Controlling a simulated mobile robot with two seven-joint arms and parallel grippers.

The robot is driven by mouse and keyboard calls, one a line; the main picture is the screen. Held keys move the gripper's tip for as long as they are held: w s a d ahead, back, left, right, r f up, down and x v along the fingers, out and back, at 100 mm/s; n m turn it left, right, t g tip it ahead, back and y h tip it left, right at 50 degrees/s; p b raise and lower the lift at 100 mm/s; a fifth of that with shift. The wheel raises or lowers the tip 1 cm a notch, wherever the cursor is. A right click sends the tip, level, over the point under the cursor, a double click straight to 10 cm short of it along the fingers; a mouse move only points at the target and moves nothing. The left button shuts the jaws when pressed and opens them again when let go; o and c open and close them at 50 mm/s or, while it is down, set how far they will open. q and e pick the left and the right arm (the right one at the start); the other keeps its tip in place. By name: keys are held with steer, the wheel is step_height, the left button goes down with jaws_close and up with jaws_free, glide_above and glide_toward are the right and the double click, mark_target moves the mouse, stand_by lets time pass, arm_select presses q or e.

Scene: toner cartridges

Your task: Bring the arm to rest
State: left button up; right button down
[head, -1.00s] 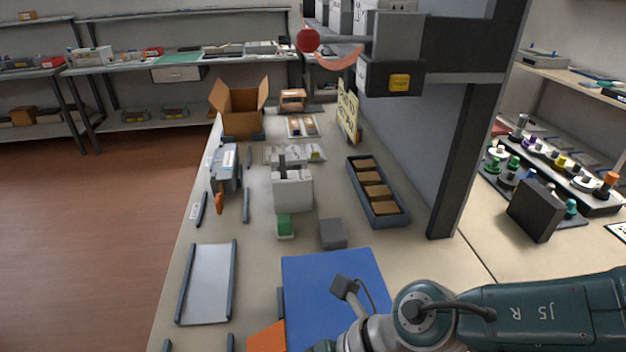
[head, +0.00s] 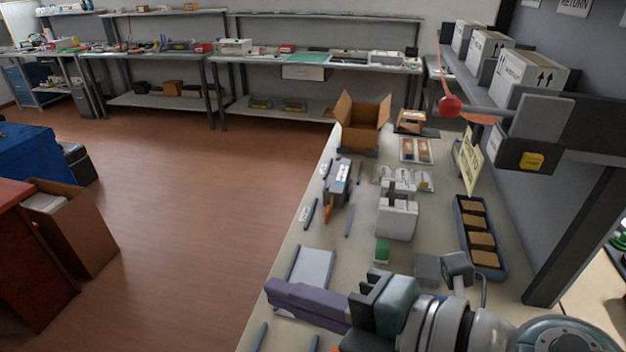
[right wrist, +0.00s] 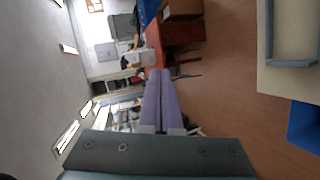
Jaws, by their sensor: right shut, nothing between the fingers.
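My right gripper (head: 272,290) reaches in from the lower right in the head view, its purple fingers pointing left above the near part of the workbench (head: 262,333). In the right wrist view its two long purple fingers (right wrist: 160,85) lie together with nothing between them. The fingers cover part of a pale tray (head: 312,266) below them. My left gripper is not in view.
A blue dark-rimmed bin (head: 481,262) with brown blocks, a white-grey device (head: 397,219), a green block (head: 381,251) and an open cardboard box (head: 362,122) stand on the bench. A shelf upright is on the right. Open floor lies to the left.

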step_height(320, 180, up, 6)
steer(key=w+d+f+m+t+h, duration=0.1)
steer(key=w+m+t+h, duration=0.15)
steer(key=m+t, duration=0.3)
steer(key=d+r+m+h, duration=0.1)
steer(key=d+m+h, duration=0.6)
steer(key=d+m, duration=0.4)
steer(key=s+d+f+m+g+h, duration=0.1)
steer(key=s+d+f+m+g, duration=0.15)
steer(key=s, duration=0.45)
steer(key=s+d+f+m+g+p, duration=0.1)
steer(key=s+d+m+g, duration=0.1)
steer(key=s+m+g, duration=0.3)
steer(key=s+d+f+m+g+h, duration=0.1)
steer(key=s+d+g, duration=0.2)
steer(key=s, duration=0.5)
step_height(320, 180, up, 19)
steer(key=w+p, duration=0.1)
steer(key=p, duration=1.8)
steer(key=shift+a, duration=0.1)
